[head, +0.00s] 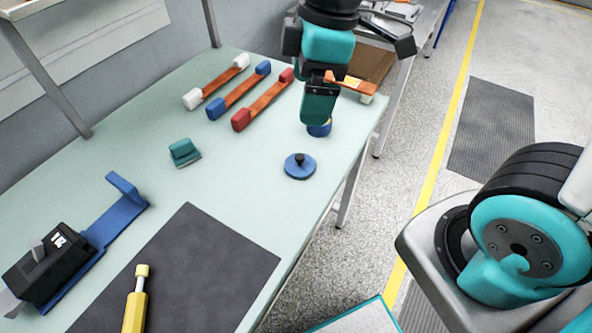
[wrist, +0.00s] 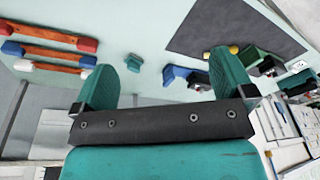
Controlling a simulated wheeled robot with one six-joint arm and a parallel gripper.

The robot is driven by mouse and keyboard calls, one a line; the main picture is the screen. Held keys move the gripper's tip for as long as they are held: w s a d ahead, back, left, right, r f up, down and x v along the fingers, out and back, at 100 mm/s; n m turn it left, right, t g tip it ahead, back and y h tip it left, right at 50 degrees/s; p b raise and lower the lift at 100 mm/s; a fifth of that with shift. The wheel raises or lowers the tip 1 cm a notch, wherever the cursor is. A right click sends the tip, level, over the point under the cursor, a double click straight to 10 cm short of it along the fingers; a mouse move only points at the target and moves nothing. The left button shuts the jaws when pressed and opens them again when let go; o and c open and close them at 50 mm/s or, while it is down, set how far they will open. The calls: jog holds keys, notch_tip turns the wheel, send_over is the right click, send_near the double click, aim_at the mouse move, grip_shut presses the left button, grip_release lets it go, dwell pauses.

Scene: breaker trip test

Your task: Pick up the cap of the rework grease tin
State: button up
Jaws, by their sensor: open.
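The cap, a flat blue disc with a black knob (head: 300,166), lies knob-up on the pale green bench near its right edge in the head view. A small round blue tin with some yellow (head: 319,128) stands behind it, partly hidden by my gripper. My gripper (head: 319,110) is above and behind the cap, close over the tin in the picture, and holds nothing that I can see. In the wrist view my two teal fingers (wrist: 164,62) stand wide apart; I cannot make out the cap there.
Copper bars with white, blue and red ends (head: 240,91) lie at the back. A teal block (head: 184,152), a black breaker (head: 48,263) by a blue bracket (head: 118,212), a dark mat (head: 190,270) and a yellow tool (head: 136,305) are left and front. Bench around the cap is clear.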

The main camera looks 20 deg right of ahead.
aim_at(303, 157)
jog(key=w+d+f+n+h+b, duration=0.2)
jog(key=w+d+f+n+b, duration=0.3)
jog(key=w+f, duration=0.4)
jog(key=shift+n, duration=0.7)
jog(key=f, duration=0.4)
jog(key=a+f+p, duration=0.1)
jog(key=f, duration=0.2)
jog(key=s+f+p, duration=0.1)
jog(key=f, duration=0.3)
jog(key=shift+a+f, duration=0.15)
jog(key=shift+f, duration=0.15)
jog(key=shift+w+a+f+p, duration=0.1)
jog(key=shift+w+f+p, duration=0.1)
jog(key=shift+f, duration=1.25)
jog(key=shift+w+a+f+p, duration=0.1)
jog(key=shift+f+p, duration=0.1)
jog(key=shift+f, duration=1.25)
jog(key=shift+d, duration=0.1)
jog(key=c, duration=0.9)
